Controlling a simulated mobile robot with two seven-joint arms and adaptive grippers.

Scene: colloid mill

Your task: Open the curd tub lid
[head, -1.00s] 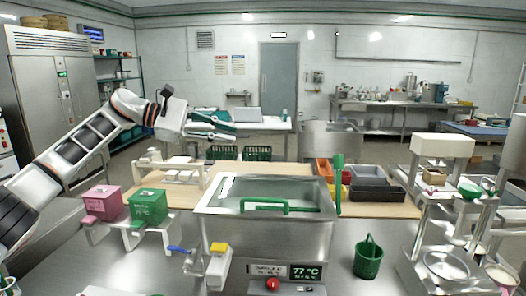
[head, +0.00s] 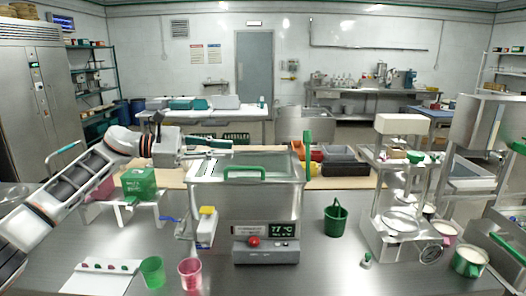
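A steel tub (head: 246,207) stands in the middle of the bench, with a green bar handle (head: 244,173) across the front of its top. I cannot tell clearly whether a lid covers it. A second green handle (head: 307,155) stands upright at its right rim. My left arm comes in from the left, and my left gripper (head: 220,149) is near the tub's back left rim, behind and left of the bar handle. It appears apart from that handle. Its fingers are small and seen nearly edge-on, so their opening is unclear. My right gripper is not in view.
A green box (head: 139,184) stands left of the tub. A green cup (head: 152,271) and a pink cup (head: 190,274) stand at the front. A green basket (head: 335,219) and a steel apparatus (head: 398,200) stand to the right. The bench between basket and tub is clear.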

